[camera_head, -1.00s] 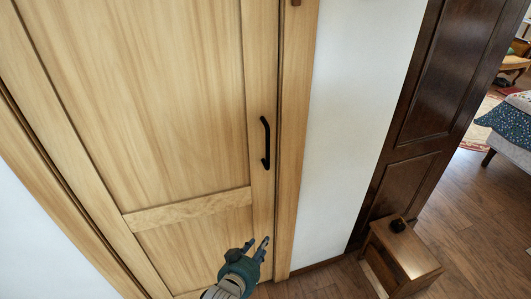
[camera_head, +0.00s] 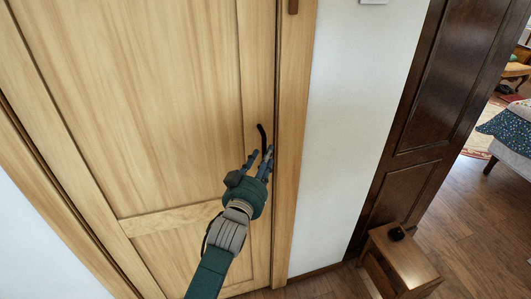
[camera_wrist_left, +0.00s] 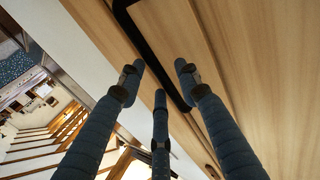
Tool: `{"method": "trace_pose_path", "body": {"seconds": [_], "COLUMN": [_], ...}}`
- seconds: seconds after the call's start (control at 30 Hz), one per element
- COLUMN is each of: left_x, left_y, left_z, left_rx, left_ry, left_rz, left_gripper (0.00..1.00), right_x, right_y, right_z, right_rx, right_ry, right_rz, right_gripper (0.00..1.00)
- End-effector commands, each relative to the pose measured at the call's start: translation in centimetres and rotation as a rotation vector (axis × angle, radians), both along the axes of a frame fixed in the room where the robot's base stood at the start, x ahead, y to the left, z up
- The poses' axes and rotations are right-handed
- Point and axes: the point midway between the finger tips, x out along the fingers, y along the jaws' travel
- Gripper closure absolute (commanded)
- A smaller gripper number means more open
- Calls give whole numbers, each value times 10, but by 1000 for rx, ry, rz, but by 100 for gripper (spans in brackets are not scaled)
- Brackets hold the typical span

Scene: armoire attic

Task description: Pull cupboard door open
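The cupboard door (camera_head: 135,100) is pale wood and looks shut in its frame. Its black bar handle (camera_head: 262,136) stands upright near the door's right edge; my fingers hide its lower part. The handle also crosses the left wrist view (camera_wrist_left: 139,38) diagonally. My left gripper (camera_head: 260,158) reaches up from below to the handle's lower part. In the left wrist view its blue fingers (camera_wrist_left: 159,74) are spread apart, with the handle running between and beyond their tips. I cannot tell whether any finger touches it. My right gripper is not in view.
A white wall (camera_head: 355,110) stands right of the door frame. Beyond it are a dark wood panel (camera_head: 442,90) and a small wooden stool (camera_head: 402,258) with a dark round object (camera_head: 396,232) on it. Wooden floor (camera_head: 480,225) is clear at the lower right.

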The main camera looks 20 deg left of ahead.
Motion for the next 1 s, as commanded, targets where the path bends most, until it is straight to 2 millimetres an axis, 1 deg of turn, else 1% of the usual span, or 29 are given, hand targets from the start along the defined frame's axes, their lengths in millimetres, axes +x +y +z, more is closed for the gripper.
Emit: {"method": "trace_pose_path", "body": {"seconds": [0.03, 0.1, 0.2, 0.47, 0.5, 0.63, 0.67, 1.0], "left_x": [7, 13, 17, 19, 19, 18, 18, 17], "left_y": [0, 0, 0, 0, 0, 0, 0, 0], "left_z": [1, 0, 0, -1, -1, -1, -1, -1], "left_rx": [0, -1, -1, -1, -1, -1, -1, 1], "left_ry": [1, 1, 1, 1, 1, 1, 1, 2], "left_rz": [0, 0, 0, -1, -1, 0, 0, -5], "left_gripper": [66, 66, 66, 66, 70, 96, 100, 100], "right_x": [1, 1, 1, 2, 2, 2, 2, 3], "right_y": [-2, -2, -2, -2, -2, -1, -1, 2], "right_z": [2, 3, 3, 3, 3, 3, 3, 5], "right_rx": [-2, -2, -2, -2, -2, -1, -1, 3], "right_ry": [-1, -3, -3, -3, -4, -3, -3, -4], "right_rz": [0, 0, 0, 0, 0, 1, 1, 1], "right_gripper": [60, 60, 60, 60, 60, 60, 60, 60]}}
